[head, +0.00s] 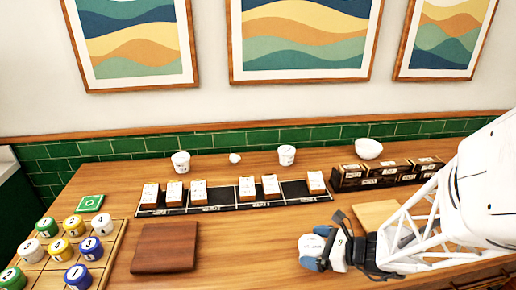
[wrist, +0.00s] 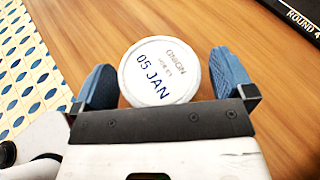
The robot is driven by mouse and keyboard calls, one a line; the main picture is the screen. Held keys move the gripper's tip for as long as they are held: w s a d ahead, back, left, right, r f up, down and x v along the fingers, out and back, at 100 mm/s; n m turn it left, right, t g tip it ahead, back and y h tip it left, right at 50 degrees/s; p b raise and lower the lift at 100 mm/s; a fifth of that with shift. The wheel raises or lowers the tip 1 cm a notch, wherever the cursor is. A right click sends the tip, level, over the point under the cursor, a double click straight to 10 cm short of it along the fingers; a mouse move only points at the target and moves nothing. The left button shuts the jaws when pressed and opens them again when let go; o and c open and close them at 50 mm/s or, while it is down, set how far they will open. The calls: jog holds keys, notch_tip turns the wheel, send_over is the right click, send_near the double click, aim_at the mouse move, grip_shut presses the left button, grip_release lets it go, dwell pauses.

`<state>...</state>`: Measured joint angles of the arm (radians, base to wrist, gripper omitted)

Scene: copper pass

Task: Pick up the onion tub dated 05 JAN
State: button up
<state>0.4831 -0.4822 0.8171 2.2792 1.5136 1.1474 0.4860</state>
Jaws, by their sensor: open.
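The onion tub (wrist: 160,72) has a round white lid printed "ONION" and "05 JAN" in the wrist view. It stands on the wooden counter. In the head view its white lid (head: 308,243) shows at the tip of my gripper (head: 316,249), partly covered by a finger. The blue fingers of my gripper are open, one on each side of the tub in the wrist view. A narrow gap seems to show beside the lid; I cannot tell whether either finger touches it. The tub's lower side is hidden.
A black tray (head: 225,209) with several cards stands behind. Dark boxes (head: 385,172) stand back right. A blue-patterned sheet (wrist: 28,65) lies beside my gripper. Counter between folder and tub is clear.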

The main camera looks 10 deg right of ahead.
jog(key=shift+w+a+f, duration=0.1)
jog(key=shift+w+a, duration=0.1)
dwell(0.6)
jog(key=c, duration=1)
